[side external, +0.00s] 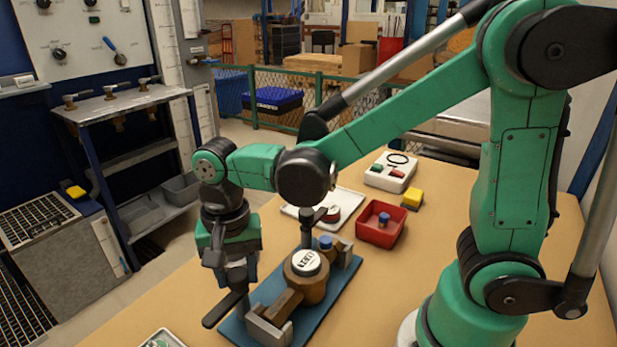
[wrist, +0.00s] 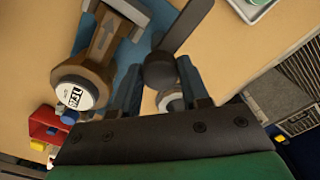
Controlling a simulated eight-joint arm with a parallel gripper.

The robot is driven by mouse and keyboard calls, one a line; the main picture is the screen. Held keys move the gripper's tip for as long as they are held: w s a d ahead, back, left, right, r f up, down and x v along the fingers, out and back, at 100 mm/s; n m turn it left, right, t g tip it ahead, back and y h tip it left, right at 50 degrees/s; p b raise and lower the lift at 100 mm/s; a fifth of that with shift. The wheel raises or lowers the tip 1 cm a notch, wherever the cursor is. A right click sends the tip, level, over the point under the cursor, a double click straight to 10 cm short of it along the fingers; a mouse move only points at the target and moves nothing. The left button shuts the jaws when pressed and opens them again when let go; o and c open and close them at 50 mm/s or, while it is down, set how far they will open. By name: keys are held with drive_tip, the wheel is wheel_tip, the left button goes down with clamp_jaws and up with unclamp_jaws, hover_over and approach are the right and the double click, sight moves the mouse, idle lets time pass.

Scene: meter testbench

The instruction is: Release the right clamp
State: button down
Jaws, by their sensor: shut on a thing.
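A brass meter (side external: 305,280) with a white dial lies on a blue base plate (side external: 322,312); it also shows in the wrist view (wrist: 84,80). A grey clamp (side external: 268,326) stands at its near end, with a black lever (side external: 221,309) sticking out to the left. Another clamp (side external: 343,250) stands at the far end, with an upright black handle (side external: 307,226). My gripper (side external: 238,284) points down over the near clamp and is shut on its black lever, which lies between the fingers in the wrist view (wrist: 160,72). The fingers partly hide the clamp's joint.
A red bin (side external: 381,226) with a blue-topped part, a yellow block (side external: 412,199), a white tray (side external: 345,203) and a white button box (side external: 390,172) stand behind the meter. Another tray (side external: 162,340) sits at the near table edge. Bare table lies right of the base plate.

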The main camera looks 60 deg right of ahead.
sight(237, 273)
idle(0.4)
drive_tip(key=shift+c, duration=2.1)
unclamp_jaws()
drive_tip(key=shift+r, duration=2.8)
drive_tip(key=d+n+t, duration=0.2)
drive_tip(key=s+d+n+t, duration=0.1)
drive_tip(key=d+n+t, duration=0.1)
drive_tip(key=d+n, duration=0.1)
drive_tip(key=s+d+n+t, duration=0.1)
drive_tip(key=d+n+t, duration=0.1)
drive_tip(key=shift+s+d, duration=0.1)
drive_tip(key=shift+d, duration=0.25)
drive_tip(key=shift+s+d+f+n+t, duration=0.1)
drive_tip(key=shift+d+n+t, duration=0.4)
drive_tip(key=shift+n, duration=0.4)
